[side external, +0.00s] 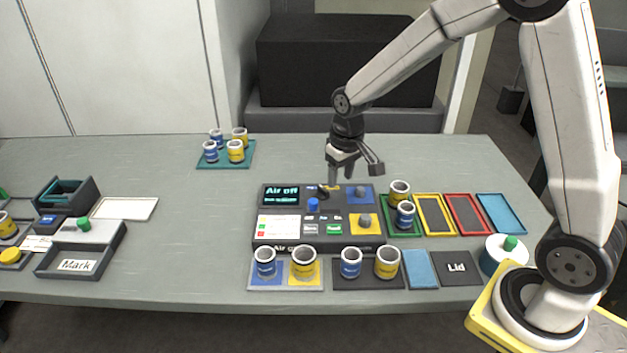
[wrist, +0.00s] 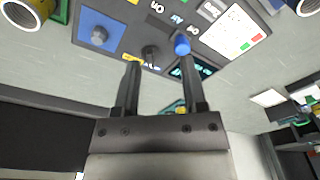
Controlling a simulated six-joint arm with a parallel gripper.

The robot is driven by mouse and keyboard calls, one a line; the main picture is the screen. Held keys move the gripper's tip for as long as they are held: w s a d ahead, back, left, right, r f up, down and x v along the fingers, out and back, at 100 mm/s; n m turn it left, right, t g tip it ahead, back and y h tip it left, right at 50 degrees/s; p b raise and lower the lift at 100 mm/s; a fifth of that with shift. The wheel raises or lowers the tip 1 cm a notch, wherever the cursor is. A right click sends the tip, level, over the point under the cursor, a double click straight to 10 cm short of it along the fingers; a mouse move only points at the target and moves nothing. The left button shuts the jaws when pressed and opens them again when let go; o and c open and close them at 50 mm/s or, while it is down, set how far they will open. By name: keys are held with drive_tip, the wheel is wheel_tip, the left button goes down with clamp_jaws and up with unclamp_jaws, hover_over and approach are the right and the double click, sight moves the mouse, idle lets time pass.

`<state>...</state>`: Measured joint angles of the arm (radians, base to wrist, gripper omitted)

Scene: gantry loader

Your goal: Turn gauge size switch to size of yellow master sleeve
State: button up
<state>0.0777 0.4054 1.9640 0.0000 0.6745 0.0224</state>
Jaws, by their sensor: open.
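The dark gauge panel (side external: 300,240) stands mid-table, its display (side external: 281,195) reading "Air off". A black knob (wrist: 150,52) is on the panel's far edge beside a yellow label (wrist: 132,58); its setting is too small to read. A blue knob (side external: 313,204) is beside it, also in the wrist view (wrist: 182,45). A yellow sleeve (side external: 303,268) and a blue sleeve (side external: 265,268) stand on a blue-and-yellow plate at the front. My gripper (side external: 352,175) is open and empty above the panel's far edge. In the wrist view its fingertips (wrist: 160,66) lie near the black knob, apparently apart from it.
More blue and yellow sleeves stand on a dark front plate (side external: 340,282), a green tray (side external: 414,229) and a teal back plate (side external: 203,163). Coloured trays, a lid plate (side external: 458,268) and a white round unit (side external: 495,255) lie right.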

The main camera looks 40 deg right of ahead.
drive_tip(key=g, duration=0.1)
hover_over(323, 188)
drive_tip(key=shift+f+m, duration=0.4)
drive_tip(key=shift+f, duration=0.55)
drive_tip(key=shift+f, duration=0.2)
drive_tip(key=shift+f, duration=3.7)
clamp_jaws()
